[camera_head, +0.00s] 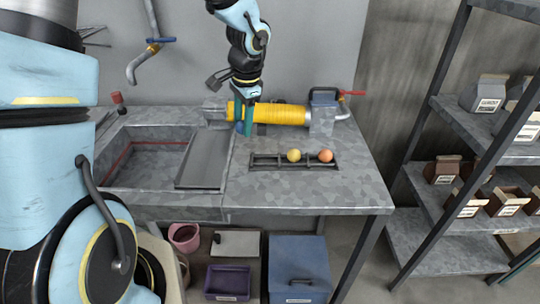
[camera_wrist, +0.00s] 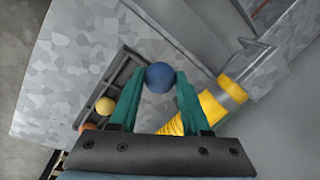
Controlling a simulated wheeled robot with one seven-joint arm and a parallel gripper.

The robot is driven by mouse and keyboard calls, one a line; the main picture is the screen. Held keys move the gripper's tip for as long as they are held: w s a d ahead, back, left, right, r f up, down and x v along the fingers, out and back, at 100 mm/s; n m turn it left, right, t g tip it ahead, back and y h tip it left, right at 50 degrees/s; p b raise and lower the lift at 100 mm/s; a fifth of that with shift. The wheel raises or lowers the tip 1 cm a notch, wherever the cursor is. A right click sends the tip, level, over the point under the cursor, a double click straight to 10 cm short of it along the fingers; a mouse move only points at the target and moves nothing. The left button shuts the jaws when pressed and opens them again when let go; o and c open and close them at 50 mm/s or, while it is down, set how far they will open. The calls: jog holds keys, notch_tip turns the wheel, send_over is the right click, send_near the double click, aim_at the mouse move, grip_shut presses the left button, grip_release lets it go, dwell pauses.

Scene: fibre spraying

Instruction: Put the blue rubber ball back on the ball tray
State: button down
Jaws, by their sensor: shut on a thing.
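The blue rubber ball (camera_wrist: 160,77) is between the teal fingertips of my gripper (camera_wrist: 160,86), which is shut on it. In the head view my gripper (camera_head: 245,127) points down over the back of the worktop, left of and behind the ball tray. The ball is mostly hidden there. The dark ball tray (camera_head: 271,161) lies on the worktop, with a yellow ball (camera_head: 294,155) and an orange ball (camera_head: 326,156) on its middle and right part. Its left part looks empty. In the wrist view the tray (camera_wrist: 121,76) is left of the held ball.
A yellow ribbed hose or cylinder (camera_head: 280,114) lies right behind my gripper, joined to a machine (camera_head: 323,112). A sink basin (camera_head: 142,168) is on the left, with a flat grey panel (camera_head: 205,158) beside it. The worktop in front of the tray is clear.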

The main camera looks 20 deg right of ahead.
notch_tip(320, 180, up, 2)
jog(key=r+m, duration=0.1)
jog(key=m, duration=0.1)
send_over(264, 156)
jog(key=f, duration=0.3)
jog(key=f+p, duration=0.1)
jog(key=f, duration=0.3)
jog(key=s+f, duration=0.1)
jog(key=f, duration=0.2)
jog(key=shift+f, duration=0.15)
jog(key=shift+f, duration=0.2)
jog(key=shift+c, duration=1.8)
grip_release()
jog(key=shift+r, duration=0.15)
